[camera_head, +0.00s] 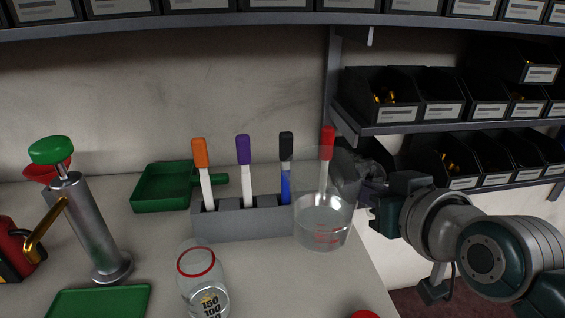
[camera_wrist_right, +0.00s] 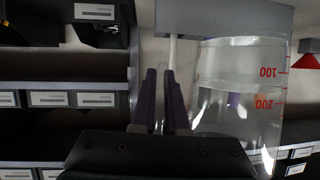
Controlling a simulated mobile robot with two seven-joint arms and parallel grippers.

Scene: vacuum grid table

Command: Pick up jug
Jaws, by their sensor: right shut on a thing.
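The jug (camera_head: 322,222) is a clear, see-through vessel with red markings, in front of the right end of the marker holder. It also shows at the right of the right wrist view (camera_wrist_right: 240,95), with red 100 and 200 marks. My right gripper (camera_head: 368,182) comes in from the right and is shut on the jug at its right side. Its dark fingers show close together beside the jug wall in the right wrist view (camera_wrist_right: 165,100). The exact grip spot is hard to make out. I cannot tell whether the jug's base touches the table. My left gripper is not in view.
A grey holder (camera_head: 240,224) carries upright orange, purple, black and red-capped markers close behind the jug. A glass bottle (camera_head: 203,285) with a red ring stands front left. A green dustpan (camera_head: 160,190) and metal pump (camera_head: 92,230) are further left. Shelves of black bins (camera_head: 420,115) rise at right.

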